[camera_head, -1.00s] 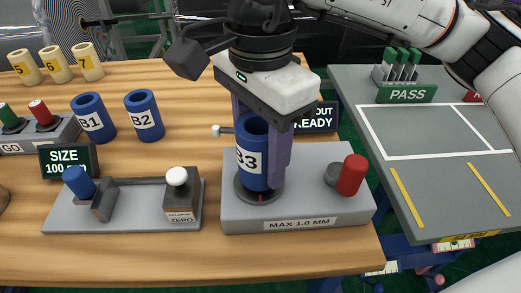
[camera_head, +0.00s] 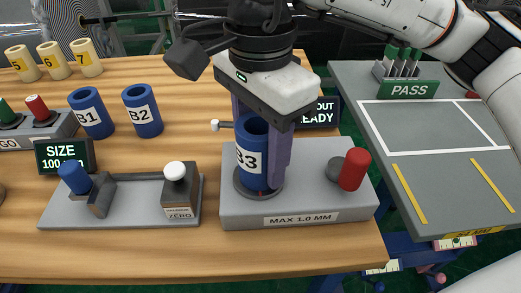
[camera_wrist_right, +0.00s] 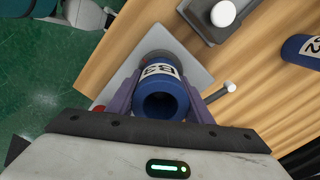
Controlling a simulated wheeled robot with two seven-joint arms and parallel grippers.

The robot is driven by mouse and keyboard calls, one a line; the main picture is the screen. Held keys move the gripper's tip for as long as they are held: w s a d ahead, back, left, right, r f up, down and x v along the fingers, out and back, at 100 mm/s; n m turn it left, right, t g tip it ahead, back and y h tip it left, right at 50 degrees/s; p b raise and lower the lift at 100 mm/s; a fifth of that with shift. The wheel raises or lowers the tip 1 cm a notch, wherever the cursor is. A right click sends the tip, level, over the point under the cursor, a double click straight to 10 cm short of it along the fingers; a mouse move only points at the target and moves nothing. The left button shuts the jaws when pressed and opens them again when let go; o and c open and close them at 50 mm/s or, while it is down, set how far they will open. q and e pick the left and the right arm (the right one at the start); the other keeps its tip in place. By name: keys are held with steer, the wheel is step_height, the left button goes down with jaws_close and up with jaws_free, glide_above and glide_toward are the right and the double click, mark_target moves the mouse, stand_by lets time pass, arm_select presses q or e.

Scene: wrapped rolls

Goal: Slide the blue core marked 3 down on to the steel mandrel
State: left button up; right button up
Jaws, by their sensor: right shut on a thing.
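The blue core marked B3 (camera_head: 251,158) stands upright at the grey fixture (camera_head: 297,205) labelled MAX 1.0 MM, over a dark round base (camera_head: 262,187). My right gripper (camera_head: 263,150) is shut on it, with a purple finger on either side. The wrist view looks down on the core (camera_wrist_right: 160,98) between the fingers, and its bore looks dark. The steel mandrel is not visible, and I cannot tell whether the core is around it. My left gripper is not in view.
Blue cores B1 (camera_head: 91,114) and B2 (camera_head: 143,112) stand at the left. A grey gauge (camera_head: 125,205) lies left of the fixture. A red-capped part (camera_head: 353,170) is on the fixture's right. A grey PASS table (camera_head: 440,180) is further right.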

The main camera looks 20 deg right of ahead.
steer(key=o, duration=1.2)
step_height(320, 180, up, 10)
steer(key=shift+r+p, duration=0.15)
steer(key=shift+p, duration=0.45)
steer(key=shift+r, duration=0.1)
